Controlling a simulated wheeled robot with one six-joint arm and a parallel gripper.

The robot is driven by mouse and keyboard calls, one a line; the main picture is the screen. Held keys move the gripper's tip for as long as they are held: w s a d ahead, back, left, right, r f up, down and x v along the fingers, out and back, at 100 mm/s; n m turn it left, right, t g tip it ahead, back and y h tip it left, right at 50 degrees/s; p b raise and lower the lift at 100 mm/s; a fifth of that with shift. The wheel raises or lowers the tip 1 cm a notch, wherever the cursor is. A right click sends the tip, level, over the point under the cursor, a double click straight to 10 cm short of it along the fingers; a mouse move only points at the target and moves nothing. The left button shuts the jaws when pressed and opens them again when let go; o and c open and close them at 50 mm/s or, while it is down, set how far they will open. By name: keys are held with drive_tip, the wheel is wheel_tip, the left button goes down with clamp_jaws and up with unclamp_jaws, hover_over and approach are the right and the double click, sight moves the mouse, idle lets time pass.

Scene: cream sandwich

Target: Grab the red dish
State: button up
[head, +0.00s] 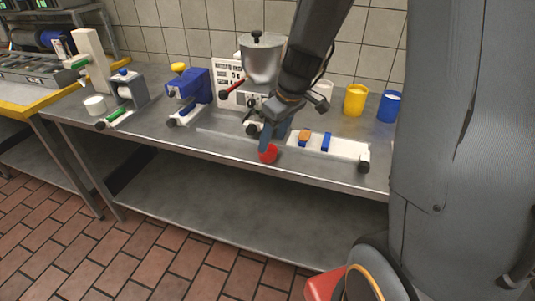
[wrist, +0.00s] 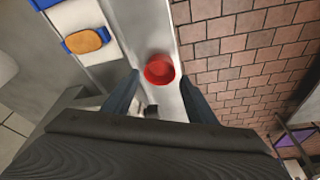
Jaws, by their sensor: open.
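The red dish (head: 268,154) is a small round cup near the front edge of the steel table (head: 330,183). In the wrist view the red dish (wrist: 159,70) shows its open top, just beyond the fingertips and roughly centred between them. My gripper (head: 268,140) is above the table at the dish, and its fingers partly cover the dish in the head view. In the wrist view my gripper (wrist: 160,80) has its two blue-grey fingers spread apart with nothing between them. I cannot tell the exact height of the fingertips above the dish.
Right of the dish lies a white board (head: 345,147) with an orange-brown oval piece (head: 304,137) and a blue block (head: 326,142). A machine with a metal hopper (head: 262,62) stands behind. A yellow cup (head: 355,100) and blue cup (head: 389,107) stand at the back right.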

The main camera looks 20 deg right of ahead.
sight(269, 147)
drive_tip(key=shift+p+x, duration=0.35)
drive_tip(key=shift+x, duration=2.05)
drive_tip(key=shift+a, duration=0.1)
drive_tip(key=c, duration=0.8)
